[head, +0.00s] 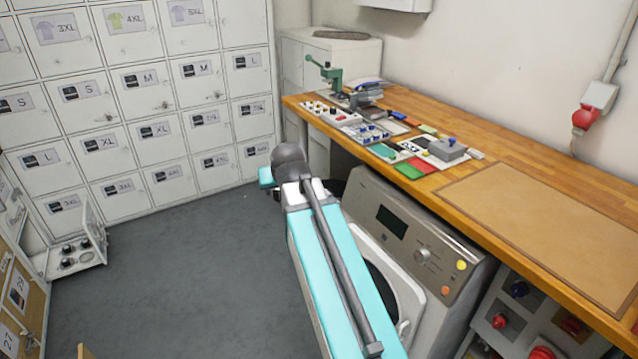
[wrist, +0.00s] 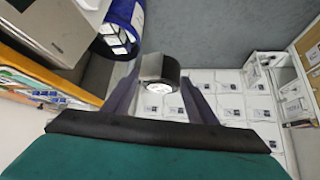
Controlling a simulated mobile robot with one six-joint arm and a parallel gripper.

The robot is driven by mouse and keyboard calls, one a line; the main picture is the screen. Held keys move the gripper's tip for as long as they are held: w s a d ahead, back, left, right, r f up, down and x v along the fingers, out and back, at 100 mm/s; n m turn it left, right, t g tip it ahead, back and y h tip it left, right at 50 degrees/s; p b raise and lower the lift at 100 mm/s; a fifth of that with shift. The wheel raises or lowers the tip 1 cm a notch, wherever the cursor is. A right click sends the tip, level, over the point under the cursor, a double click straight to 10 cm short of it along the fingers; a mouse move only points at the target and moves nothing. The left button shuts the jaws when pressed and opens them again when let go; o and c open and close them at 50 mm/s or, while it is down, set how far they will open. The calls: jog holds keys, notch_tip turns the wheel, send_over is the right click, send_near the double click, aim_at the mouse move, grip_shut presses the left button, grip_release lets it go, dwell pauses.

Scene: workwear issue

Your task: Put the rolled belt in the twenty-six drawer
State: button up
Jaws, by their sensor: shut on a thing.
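The rolled belt (wrist: 161,72) is a dark coil with a pale grey side. It sits between the fingertips of my gripper (wrist: 158,92) in the wrist view, and my gripper is shut on it. The belt and the fingertips do not show in the head view, where my arm hides what lies behind it. Numbered drawer fronts (head: 18,292) stand at the lower left edge of the head view. One label there seems to read 27. I cannot make out a clear twenty-six.
White lockers (head: 130,135) with size labels line the back wall. A white unit with black knobs (head: 78,252) juts out at their left end. A wooden workbench (head: 455,205) holds tools above a washing machine (head: 400,235). The grey floor (head: 185,270) is clear.

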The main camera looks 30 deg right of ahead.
jog(key=w+a+n+y, duration=0.1)
jog(key=a+n+y, duration=0.1)
jog(key=a, duration=1)
jog(key=shift+a+n, duration=0.35)
jog(key=shift+n, duration=0.05)
